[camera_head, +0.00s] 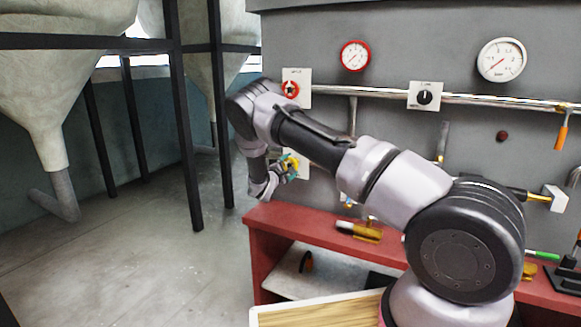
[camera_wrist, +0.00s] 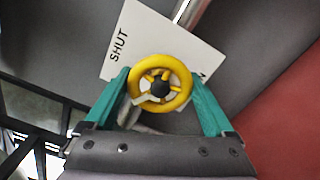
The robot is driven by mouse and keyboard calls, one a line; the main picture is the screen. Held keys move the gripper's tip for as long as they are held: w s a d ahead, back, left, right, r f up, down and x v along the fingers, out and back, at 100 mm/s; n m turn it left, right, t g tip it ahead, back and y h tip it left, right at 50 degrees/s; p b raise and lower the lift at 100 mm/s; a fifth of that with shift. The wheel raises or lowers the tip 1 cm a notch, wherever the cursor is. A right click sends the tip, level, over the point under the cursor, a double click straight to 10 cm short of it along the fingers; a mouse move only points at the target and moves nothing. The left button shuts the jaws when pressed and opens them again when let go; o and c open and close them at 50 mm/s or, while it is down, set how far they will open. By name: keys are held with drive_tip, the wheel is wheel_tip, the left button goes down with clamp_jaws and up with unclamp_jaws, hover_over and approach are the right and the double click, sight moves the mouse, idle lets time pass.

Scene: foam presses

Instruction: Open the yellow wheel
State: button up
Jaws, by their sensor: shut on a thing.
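The yellow wheel (camera_wrist: 160,83) is a small round handwheel with spokes and a dark hub. It stands in front of a white plate (camera_wrist: 122,40) on which the word SHUT can be read; other lettering is mostly hidden behind the wheel. My gripper (camera_wrist: 160,92) has its two teal fingers on either side of the wheel, shut on its rim. In the head view the yellow wheel (camera_head: 291,163) shows small at the left end of the grey panel, with my gripper (camera_head: 283,167) at it. My wrist and fingers partly cover it there.
A red wheel (camera_head: 290,89) sits on a plate above, near a horizontal pipe (camera_head: 380,93). Two gauges (camera_head: 355,56) (camera_head: 501,60) and a black knob (camera_head: 424,97) are on the panel. A red bench (camera_head: 275,219) with tools stands below. The floor (camera_head: 150,250) at left is open.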

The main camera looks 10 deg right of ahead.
drive_tip(key=n, duration=0.6)
drive_tip(key=shift+n, duration=0.3)
idle(0.4)
drive_tip(key=o, duration=1.1)
drive_tip(key=v, duration=1.1)
